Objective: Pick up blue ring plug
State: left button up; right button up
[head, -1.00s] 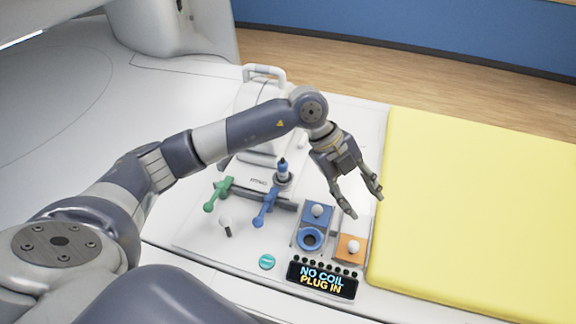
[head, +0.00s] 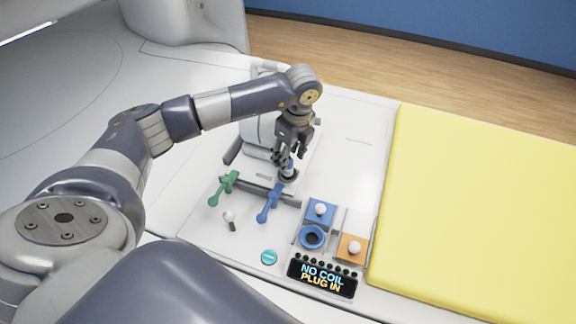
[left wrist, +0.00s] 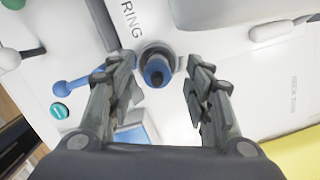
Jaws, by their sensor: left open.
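The blue ring plug (head: 288,171) stands upright in a grey round holder on the white coil unit, in the middle of the head view. In the left wrist view the plug (left wrist: 156,71) is seen from above, with a dark tip, a blue body and a grey ring around it. My left gripper (head: 285,158) points down over the plug in the head view and partly hides it. In the left wrist view its two open fingers (left wrist: 160,85) lie on either side of the plug, with gaps to both. My right gripper is not in view.
Beside the plug are a green lever (head: 225,188), a blue lever (head: 269,204) and a white knob (head: 229,216). Nearer are a blue ring socket (head: 312,237), an orange block (head: 352,249) and a display (head: 321,279) reading "NO COIL PLUG IN". A yellow pad (head: 480,200) lies right.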

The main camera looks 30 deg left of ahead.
pick_arm(q)
notch_tip(320, 180, down, 3)
jog(key=shift+s+f+p, duration=0.15)
jog(key=shift+f+p, duration=0.05)
jog(key=shift+p, duration=0.65)
jog(key=shift+a+f, duration=0.15)
jog(key=shift+f, duration=0.3)
grip_shut()
jog(key=shift+r, duration=0.1)
jog(key=shift+r+b, duration=0.5)
jog(key=shift+b, duration=0.05)
jog(key=shift+s+d+r+b, duration=0.1)
jog(key=shift+r+b, duration=0.3)
jog(key=shift+r, duration=0.15)
jog(key=shift+s+d+r+b, duration=0.1)
jog(key=shift+r+b, duration=0.3)
jog(key=shift+r, duration=0.1)
jog(key=s+d+r+b, duration=0.1)
jog(key=s+d+b, duration=0.3)
jog(key=s+d, duration=0.4)
jog(key=shift+s+r+b, duration=0.4)
jog(key=shift+s, duration=2.2)
